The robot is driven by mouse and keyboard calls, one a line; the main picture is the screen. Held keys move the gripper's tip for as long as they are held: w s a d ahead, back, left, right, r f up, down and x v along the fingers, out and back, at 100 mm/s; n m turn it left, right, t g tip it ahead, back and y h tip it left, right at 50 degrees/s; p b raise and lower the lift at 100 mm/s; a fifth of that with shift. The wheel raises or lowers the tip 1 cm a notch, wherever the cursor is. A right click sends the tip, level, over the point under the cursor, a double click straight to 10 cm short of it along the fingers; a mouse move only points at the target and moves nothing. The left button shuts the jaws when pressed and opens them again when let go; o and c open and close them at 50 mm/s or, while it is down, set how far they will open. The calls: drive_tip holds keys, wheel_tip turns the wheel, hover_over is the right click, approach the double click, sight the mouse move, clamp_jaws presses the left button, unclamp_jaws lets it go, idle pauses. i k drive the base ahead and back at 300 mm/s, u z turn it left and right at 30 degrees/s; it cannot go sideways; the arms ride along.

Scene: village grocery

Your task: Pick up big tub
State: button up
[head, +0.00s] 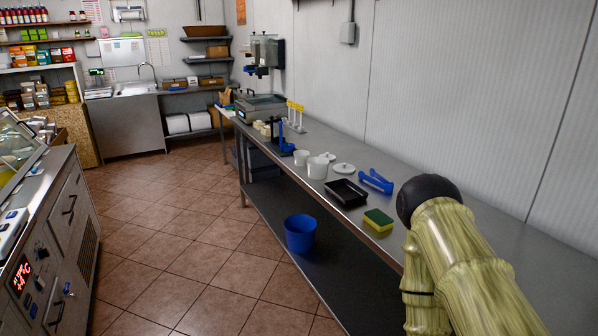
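The larger white tub (317,168) stands upright on the steel counter (270,150), behind a black tray, and looks like the big tub. A smaller white tub (301,158) stands just to its left. A small white piece (329,157) shows behind it, too small to make out. A round white lid (344,169) lies flat to its right. My arm is in the lower right of the head view, well to the right of the tubs. My gripper's fingers are not in view.
A black tray (347,193), a blue holder (376,181) and a yellow-green sponge (379,220) lie nearer on the counter. A blue stand (284,140) is beyond the tubs. A blue bucket (300,234) sits on the lower shelf. The tiled floor (190,240) is clear.

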sight(316, 167)
drive_tip(key=u, duration=0.75)
drive_tip(key=i, duration=0.9)
drive_tip(key=u, duration=0.35)
drive_tip(key=i, duration=0.9)
drive_tip(key=z, duration=0.45)
